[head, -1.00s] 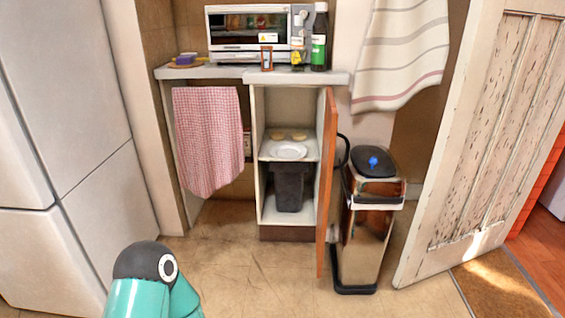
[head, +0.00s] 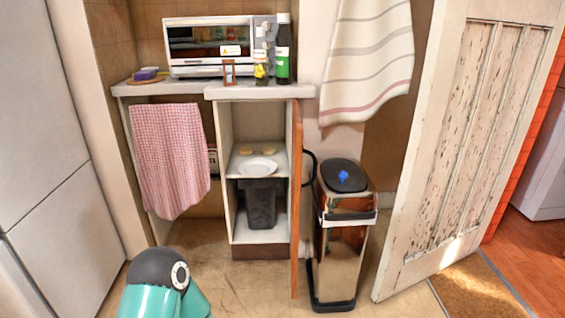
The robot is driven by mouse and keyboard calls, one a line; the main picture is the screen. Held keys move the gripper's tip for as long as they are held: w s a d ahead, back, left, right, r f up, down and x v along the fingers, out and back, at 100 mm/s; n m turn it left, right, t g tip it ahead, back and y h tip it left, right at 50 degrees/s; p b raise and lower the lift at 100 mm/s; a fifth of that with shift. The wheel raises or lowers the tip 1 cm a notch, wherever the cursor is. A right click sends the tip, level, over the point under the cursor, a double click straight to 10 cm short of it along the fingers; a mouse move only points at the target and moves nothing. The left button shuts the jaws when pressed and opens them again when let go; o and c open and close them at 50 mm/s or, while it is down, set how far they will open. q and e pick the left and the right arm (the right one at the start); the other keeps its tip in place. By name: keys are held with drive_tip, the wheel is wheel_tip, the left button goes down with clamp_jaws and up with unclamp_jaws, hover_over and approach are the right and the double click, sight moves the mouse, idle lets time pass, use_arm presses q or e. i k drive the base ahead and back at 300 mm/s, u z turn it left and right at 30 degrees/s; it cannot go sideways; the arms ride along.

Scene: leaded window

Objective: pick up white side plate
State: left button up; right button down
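The white side plate (head: 257,166) lies flat on the middle shelf of the open cupboard (head: 225,140), below the counter. Two small round yellowish items (head: 246,151) sit just behind it on the same shelf. My own teal arm part with a dark cap shows at the bottom left, well short of the cupboard. Neither gripper shows in the head view.
The cupboard's orange-brown door (head: 296,200) stands open on the right side. A tall bin (head: 338,240) stands right of it. A dark bin (head: 261,205) is on the lower shelf. A checked towel (head: 170,158) hangs left. A worn door (head: 470,130) stands right. The floor in front is open.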

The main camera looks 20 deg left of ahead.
sight(257, 167)
drive_tip(key=z, duration=0.1)
drive_tip(key=i, duration=1.15)
drive_tip(key=u, duration=0.4)
